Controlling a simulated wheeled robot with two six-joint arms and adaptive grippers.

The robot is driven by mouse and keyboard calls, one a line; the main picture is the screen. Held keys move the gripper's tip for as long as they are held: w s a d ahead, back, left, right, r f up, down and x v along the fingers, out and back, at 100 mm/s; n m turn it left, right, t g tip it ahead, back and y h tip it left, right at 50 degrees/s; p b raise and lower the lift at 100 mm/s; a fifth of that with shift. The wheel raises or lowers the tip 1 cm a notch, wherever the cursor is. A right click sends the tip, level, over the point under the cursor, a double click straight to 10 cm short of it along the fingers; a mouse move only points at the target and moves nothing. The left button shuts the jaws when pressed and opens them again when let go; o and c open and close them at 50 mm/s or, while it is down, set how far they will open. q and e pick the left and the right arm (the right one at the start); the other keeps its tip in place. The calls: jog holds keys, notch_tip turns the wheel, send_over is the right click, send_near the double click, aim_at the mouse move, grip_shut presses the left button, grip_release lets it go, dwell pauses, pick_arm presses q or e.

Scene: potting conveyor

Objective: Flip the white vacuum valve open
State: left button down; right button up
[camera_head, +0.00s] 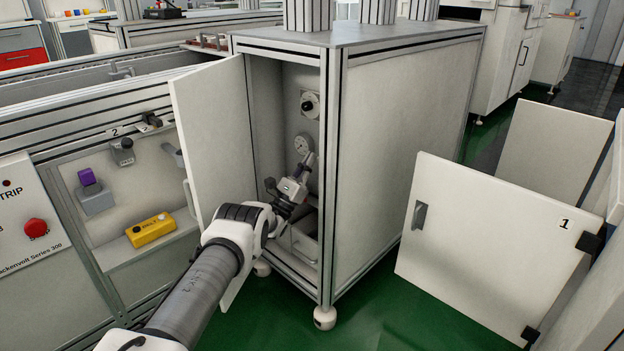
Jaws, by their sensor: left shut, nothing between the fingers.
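My left gripper (308,161) reaches from the lower left through the open front of the tall cabinet (405,150). Its fingers are shut with nothing between them and point up toward the back wall, just below a round gauge (303,145). A black round knob on a pale plate (309,104) sits above the gauge. I cannot clearly pick out the white vacuum valve; the gripper and wrist cover part of the cabinet's inside. Whether the fingers touch anything there I cannot tell. My right gripper is not in view.
The cabinet door (212,125) stands open on the left, close beside my forearm. A conveyor panel with a red button (36,228) and a yellow box (151,230) is at left. A white panel marked 1 (480,250) is at right. Green floor (375,315) is clear between.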

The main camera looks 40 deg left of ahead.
pick_arm(q)
jog(key=shift+d+r+m+g+h+b, duration=0.1)
jog(key=shift+m+g+h+b, duration=0.1)
jog(key=shift+m+h, duration=0.7)
jog(key=shift+d+r+m+g+h+b, duration=0.1)
jog(key=shift+r+m+g+h, duration=0.1)
jog(key=shift+m+h, duration=0.7)
jog(key=shift+d+r+m+g+h+b, duration=0.1)
jog(key=shift+m+g+h, duration=0.1)
jog(key=shift+m+h, duration=0.65)
jog(key=v, duration=0.7)
jog(key=shift+s+f, duration=0.15)
jog(key=shift+f, duration=0.1)
jog(key=shift+a, duration=0.1)
